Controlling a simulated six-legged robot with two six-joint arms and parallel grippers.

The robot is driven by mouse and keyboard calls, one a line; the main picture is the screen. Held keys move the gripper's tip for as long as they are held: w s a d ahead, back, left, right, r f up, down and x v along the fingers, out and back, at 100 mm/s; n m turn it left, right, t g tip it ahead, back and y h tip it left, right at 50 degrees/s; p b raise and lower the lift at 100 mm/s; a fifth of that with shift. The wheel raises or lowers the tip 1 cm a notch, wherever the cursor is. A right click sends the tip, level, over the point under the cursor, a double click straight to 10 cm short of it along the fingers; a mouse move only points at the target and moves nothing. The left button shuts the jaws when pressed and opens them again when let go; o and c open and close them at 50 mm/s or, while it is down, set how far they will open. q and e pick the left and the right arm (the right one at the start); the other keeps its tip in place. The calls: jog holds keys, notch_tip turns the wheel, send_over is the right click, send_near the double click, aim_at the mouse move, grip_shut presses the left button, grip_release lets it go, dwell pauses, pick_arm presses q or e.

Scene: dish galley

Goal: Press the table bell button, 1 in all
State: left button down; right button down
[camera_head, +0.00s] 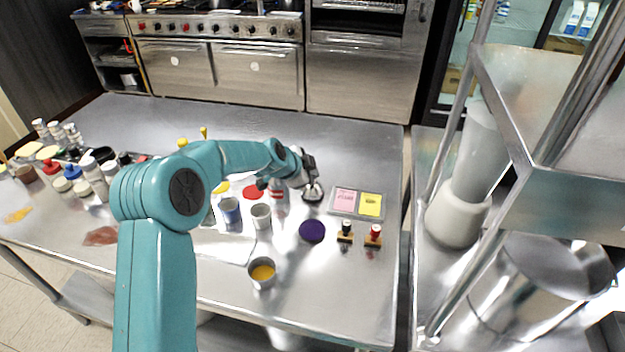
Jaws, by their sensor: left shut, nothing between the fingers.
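My left arm reaches in from the lower left, and its gripper (308,174) points down over the steel table, shut and empty. A small silver-and-dark object, which looks like the table bell (313,194), sits right below the fingertips. The fingers cover part of it, so its button is not clear to see. I cannot tell whether the fingers touch it. My right gripper is not in view.
A tray with pink and yellow note pads (345,200) lies right of the bell. A dark purple disc (312,231), two stamps (373,236), cups (261,216) and a tin of orange liquid (262,272) stand nearer. The table behind is clear.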

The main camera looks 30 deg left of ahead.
pick_arm(q)
jog(key=shift+f+b, duration=0.25)
jog(key=shift+b, duration=0.05)
jog(key=shift+r, duration=0.1)
dwell(0.5)
jog(key=shift+r+p, duration=0.45)
jog(key=shift+r, duration=0.4)
jog(key=shift+r+p, duration=1.4)
jog(key=shift+r, duration=1.15)
jog(key=shift+f, duration=0.1)
